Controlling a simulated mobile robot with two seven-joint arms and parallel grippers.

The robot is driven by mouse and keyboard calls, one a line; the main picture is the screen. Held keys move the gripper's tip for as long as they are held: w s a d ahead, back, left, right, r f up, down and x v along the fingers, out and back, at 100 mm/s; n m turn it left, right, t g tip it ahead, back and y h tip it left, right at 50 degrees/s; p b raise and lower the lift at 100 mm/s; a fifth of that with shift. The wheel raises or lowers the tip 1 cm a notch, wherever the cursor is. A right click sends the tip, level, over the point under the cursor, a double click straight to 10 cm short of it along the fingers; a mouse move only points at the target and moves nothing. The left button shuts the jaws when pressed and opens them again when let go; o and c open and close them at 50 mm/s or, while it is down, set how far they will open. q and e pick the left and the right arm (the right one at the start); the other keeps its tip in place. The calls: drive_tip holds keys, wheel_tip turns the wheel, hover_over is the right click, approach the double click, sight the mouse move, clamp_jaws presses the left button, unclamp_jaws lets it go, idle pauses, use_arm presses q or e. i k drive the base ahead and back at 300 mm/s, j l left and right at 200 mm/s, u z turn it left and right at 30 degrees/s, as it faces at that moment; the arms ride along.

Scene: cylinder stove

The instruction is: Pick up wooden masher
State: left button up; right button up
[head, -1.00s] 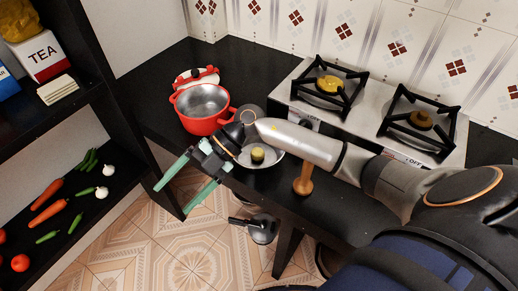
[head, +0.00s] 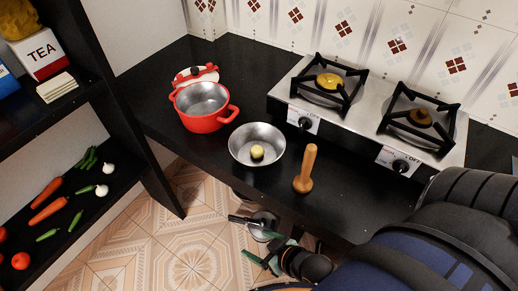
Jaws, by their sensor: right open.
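The wooden masher (head: 307,163) stands upright on the black counter, its handle up and its wider head down, right of the metal bowl and in front of the stove. My right gripper (head: 263,257) has green fingers and is open and empty. It is in the lower middle of the view, in front of the counter's front edge and well apart from the masher. The metal bowl (head: 240,146) holds a small round yellow piece (head: 257,152). My left gripper is not in view.
The two-burner stove (head: 350,125) stands behind the masher. A red pot (head: 203,121) and its lid (head: 196,74) are at the left. Pans (head: 263,219) show below the counter edge. Dark shelves (head: 60,112) with vegetables stand at the far left.

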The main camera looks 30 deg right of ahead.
sight(303, 183)
drive_tip(key=k+z, duration=0.2)
drive_tip(key=z, duration=0.2)
drive_tip(key=k+z, duration=0.2)
drive_tip(key=z, duration=0.25)
drive_tip(key=k+z, duration=0.15)
drive_tip(key=z, duration=0.25)
